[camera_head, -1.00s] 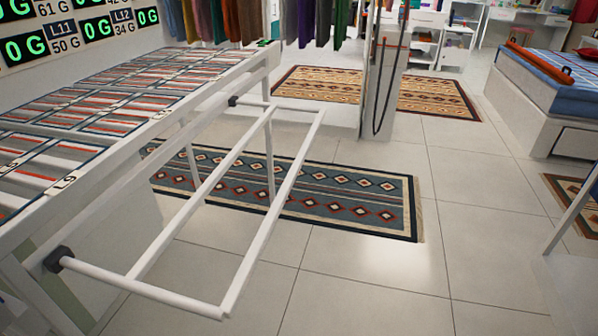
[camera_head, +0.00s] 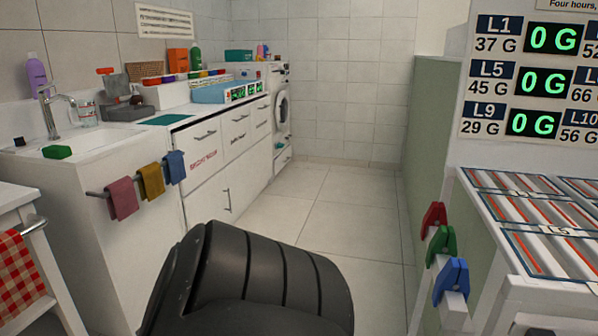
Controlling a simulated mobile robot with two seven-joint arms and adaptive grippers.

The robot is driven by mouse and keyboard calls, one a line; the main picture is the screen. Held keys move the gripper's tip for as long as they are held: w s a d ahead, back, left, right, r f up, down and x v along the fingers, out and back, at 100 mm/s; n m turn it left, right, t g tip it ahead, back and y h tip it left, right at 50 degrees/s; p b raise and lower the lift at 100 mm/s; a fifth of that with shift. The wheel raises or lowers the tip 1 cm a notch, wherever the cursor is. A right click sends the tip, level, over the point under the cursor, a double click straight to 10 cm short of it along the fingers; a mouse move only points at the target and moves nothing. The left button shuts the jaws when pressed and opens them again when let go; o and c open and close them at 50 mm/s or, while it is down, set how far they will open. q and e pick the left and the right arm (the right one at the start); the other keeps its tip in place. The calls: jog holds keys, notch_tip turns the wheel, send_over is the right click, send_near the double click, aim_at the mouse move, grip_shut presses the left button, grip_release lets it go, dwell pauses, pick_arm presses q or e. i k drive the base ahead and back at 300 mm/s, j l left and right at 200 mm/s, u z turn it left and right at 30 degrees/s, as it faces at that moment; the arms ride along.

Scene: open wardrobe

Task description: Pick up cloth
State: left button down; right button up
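Three small cloths hang over a rail on the front of the sink cabinet at left: a pink cloth (camera_head: 121,198), a yellow cloth (camera_head: 151,181) and a blue cloth (camera_head: 175,166). A red and white checked cloth (camera_head: 17,272) hangs over another rail at the lower left and is cut off by the picture's edge. The frames do not show which one the task means. Neither gripper is in view.
A sink (camera_head: 62,140) and a long white counter (camera_head: 190,128) run along the left wall to a washing machine (camera_head: 281,110). Red, green and blue clips (camera_head: 441,246) sit by a striped rack (camera_head: 530,222) at right. Tiled floor (camera_head: 330,205) between is clear.

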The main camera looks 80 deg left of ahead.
aim_at(151, 186)
jog(key=u, duration=3.4)
jog(key=i, duration=0.25)
jog(key=l+u, duration=0.05)
